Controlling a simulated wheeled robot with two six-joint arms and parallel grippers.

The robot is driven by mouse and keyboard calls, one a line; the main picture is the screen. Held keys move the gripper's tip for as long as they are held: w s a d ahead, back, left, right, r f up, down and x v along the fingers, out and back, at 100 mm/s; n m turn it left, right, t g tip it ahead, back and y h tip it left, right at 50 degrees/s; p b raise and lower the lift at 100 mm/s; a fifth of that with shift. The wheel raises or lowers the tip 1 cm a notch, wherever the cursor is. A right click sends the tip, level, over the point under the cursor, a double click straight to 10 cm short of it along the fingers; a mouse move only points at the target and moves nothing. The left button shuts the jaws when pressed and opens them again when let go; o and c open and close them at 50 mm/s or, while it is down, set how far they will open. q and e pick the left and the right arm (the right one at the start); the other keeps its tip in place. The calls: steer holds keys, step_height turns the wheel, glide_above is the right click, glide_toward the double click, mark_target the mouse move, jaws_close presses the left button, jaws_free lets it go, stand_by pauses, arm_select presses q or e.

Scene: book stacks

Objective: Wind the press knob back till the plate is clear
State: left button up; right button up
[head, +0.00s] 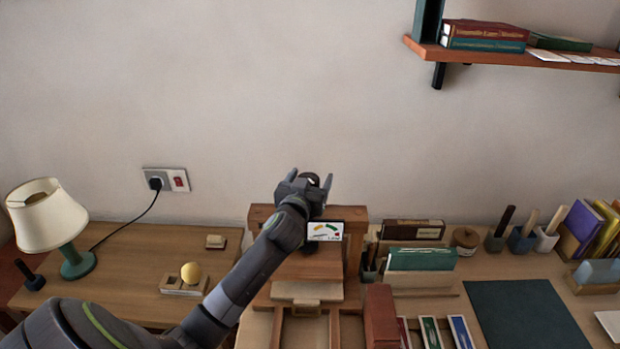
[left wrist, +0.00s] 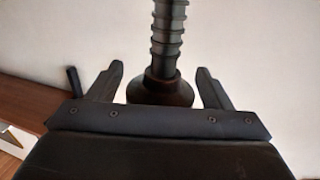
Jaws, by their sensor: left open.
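The wooden press (head: 352,214) stands in the middle of the desk area, with a crossbeam at its top. My left gripper (head: 310,178) is above this beam, open, with its fingers pointing up in the head view. The dark press knob (head: 314,177) shows between the fingers. In the left wrist view, a ribbed dark screw (left wrist: 168,35) runs into the flared knob (left wrist: 160,90), which sits between the two open fingers (left wrist: 160,84). Whether the fingers touch it I cannot tell. My arm hides part of the press; I cannot make out the plate clearly. My right gripper is out of view.
Books (head: 421,259), pots and a dark mat (head: 525,315) fill the right desk. A shelf (head: 490,56) hangs upper right.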

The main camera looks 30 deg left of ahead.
arm_select(q)
steer(key=shift+c, duration=0.4)
steer(key=c, duration=0.9)
steer(key=shift+f+n+g+y+b, duration=0.2)
steer(key=shift+n+g+y+b, duration=0.2)
steer(key=shift+n+y+b, duration=0.5)
steer(key=n+g+y+b, duration=0.2)
steer(key=y+b, duration=0.1)
steer(key=n+g+y+b, duration=0.2)
steer(key=g+b, duration=0.1)
steer(key=a+n+g+y+b, duration=0.1)
steer(key=n+g+y+b, duration=0.1)
steer(key=y+b, duration=0.1)
steer(key=shift+s+f+n+y+b, duration=0.2)
steer(key=shift+s+n+y+b, duration=0.15)
steer(key=shift+n+b, duration=0.1)
steer(key=shift+s+r+n+g+y+b, duration=0.15)
steer(key=shift+n+g+y+b, duration=0.2)
steer(key=shift+n+g+b, duration=0.55)
steer(key=shift+s+f+n+g+y+b, duration=0.1)
steer(key=shift+n+g+y+b, duration=0.35)
steer(key=shift+g, duration=0.75)
steer(key=o, duration=1)
steer(key=shift+r, duration=0.25)
